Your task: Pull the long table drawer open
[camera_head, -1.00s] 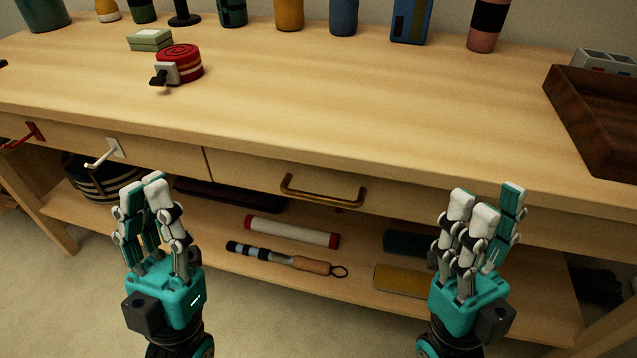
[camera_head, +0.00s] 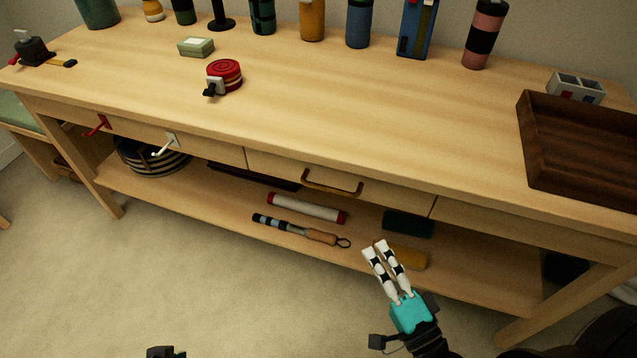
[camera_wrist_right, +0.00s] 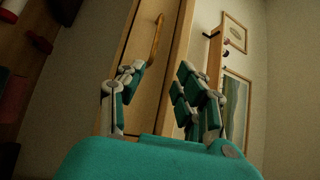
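The long table drawer (camera_head: 280,168) is the middle front panel under the tabletop, flush with its neighbours. Its brass bar handle (camera_head: 332,190) is bare, with nothing touching it. My right gripper (camera_head: 374,246) is below and to the right of the handle, apart from it, in front of the lower shelf. In the right wrist view my fingers (camera_wrist_right: 160,84) stand spread with an empty gap, and the handle (camera_wrist_right: 157,38) shows beyond them on the drawer front. My left gripper is outside the views; only a dark part of my left arm shows at the bottom edge.
The lower shelf (camera_head: 470,275) holds a white-and-red roll (camera_head: 306,207) and other items. The floor (camera_head: 200,270) in front is clear.

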